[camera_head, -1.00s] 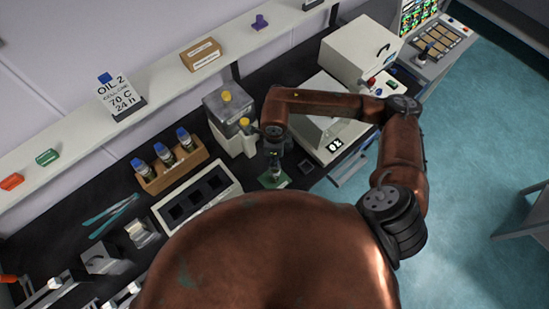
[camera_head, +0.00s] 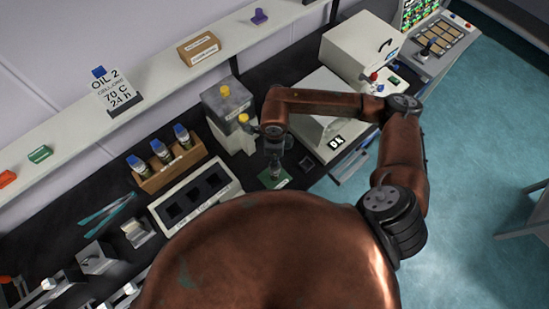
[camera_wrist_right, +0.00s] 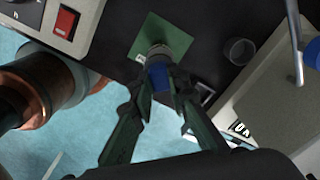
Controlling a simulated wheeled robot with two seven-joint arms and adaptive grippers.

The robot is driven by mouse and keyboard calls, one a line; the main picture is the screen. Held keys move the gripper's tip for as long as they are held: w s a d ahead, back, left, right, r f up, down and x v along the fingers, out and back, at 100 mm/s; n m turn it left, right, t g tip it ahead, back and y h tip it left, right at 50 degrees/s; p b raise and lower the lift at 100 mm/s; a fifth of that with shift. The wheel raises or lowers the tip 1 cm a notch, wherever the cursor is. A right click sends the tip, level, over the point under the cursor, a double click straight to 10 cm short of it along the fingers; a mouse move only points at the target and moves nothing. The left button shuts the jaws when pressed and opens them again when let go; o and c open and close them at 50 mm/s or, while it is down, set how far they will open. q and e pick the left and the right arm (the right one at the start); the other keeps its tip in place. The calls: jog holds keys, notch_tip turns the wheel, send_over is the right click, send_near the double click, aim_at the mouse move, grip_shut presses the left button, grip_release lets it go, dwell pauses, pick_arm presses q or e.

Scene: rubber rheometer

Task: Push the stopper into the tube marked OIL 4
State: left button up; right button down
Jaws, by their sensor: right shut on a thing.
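My right gripper (camera_wrist_right: 160,84) is shut on a blue stopper (camera_wrist_right: 159,76) in the right wrist view. Just beyond the stopper is the pale round end of a tube (camera_wrist_right: 157,51), over a green mat (camera_wrist_right: 179,43). I cannot tell how deep the stopper sits in it, and no marking on this tube is readable. In the head view my right gripper (camera_head: 276,148) points down above the tube (camera_head: 276,169) on the green mat (camera_head: 268,181). My left gripper is not in view.
A wooden rack (camera_head: 183,163) holds three blue-capped tubes. A white tray (camera_head: 165,201) with dark square wells is in front of it. A grey container with yellow knobs (camera_head: 221,108) stands behind my right gripper. A shelf sign (camera_head: 117,93) reads OIL 2.

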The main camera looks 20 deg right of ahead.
jog(key=shift+f, duration=0.1)
dwell(0.3)
jog(key=c, duration=1.8)
grip_release()
jog(key=shift+r+p, duration=1.05)
jog(key=shift+r, duration=2)
